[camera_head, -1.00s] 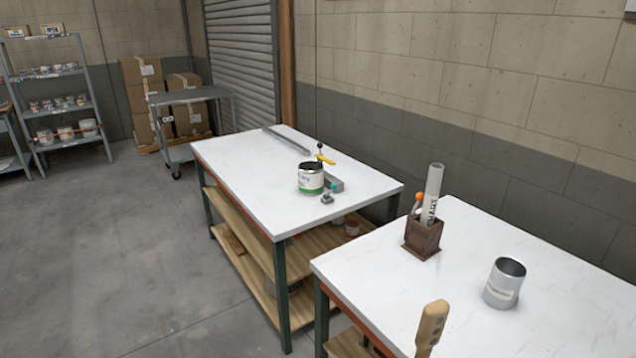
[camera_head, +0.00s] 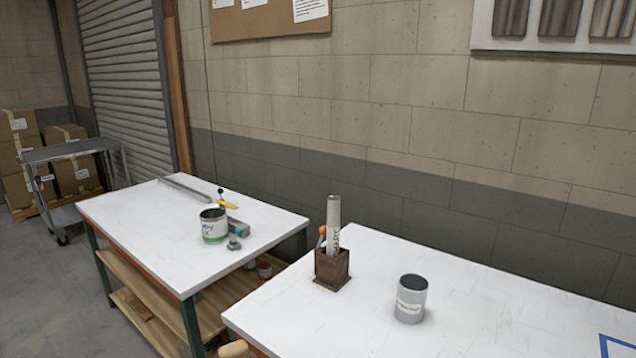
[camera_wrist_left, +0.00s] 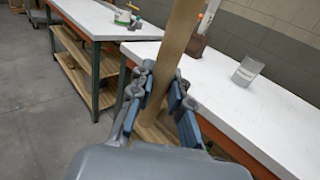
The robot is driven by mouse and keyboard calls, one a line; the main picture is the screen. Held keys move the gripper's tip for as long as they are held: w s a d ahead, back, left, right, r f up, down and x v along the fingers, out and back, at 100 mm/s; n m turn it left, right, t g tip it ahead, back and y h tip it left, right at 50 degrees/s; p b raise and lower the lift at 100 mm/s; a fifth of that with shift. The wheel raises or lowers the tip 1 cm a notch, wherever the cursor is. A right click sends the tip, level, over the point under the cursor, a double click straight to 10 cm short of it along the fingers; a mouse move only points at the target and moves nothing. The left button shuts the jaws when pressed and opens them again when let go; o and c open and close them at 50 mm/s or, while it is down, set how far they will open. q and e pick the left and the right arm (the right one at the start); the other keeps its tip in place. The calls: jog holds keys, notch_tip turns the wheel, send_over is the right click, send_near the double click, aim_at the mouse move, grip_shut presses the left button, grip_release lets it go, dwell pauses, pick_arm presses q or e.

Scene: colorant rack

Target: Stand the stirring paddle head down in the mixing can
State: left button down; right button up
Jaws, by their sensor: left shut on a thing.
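My left gripper (camera_wrist_left: 160,100) is shut on the wooden stirring paddle (camera_wrist_left: 181,38), which rises between its fingers in the left wrist view. In the head view only a rounded wooden end of the paddle (camera_head: 233,349) shows at the bottom edge, in front of the near table. A grey metal can with a pale label (camera_head: 411,299) stands upright on the near table; it looks like the mixing can. It also shows in the left wrist view (camera_wrist_left: 247,71), right of the paddle and apart from it. Its label is too small to read. My right gripper is not in view.
A brown wooden holder (camera_head: 332,269) with a pale tube (camera_head: 333,225) and an orange-topped tool stands left of the grey can. A green-and-white can (camera_head: 213,226) stands on the far table (camera_head: 150,215). The near table (camera_head: 480,320) is clear around the grey can.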

pick_arm(q)
jog(key=s+a+r+m+h, duration=0.1)
jog(key=s+a+r, duration=0.35)
jog(key=a, duration=0.25)
jog(key=w+r+p, duration=0.7)
jog(key=p, duration=0.4)
jog(key=shift+w+a+r+h, duration=0.15)
jog(key=shift+w+a+h, duration=0.25)
jog(key=m+p, duration=0.3)
jog(key=m, duration=0.6)
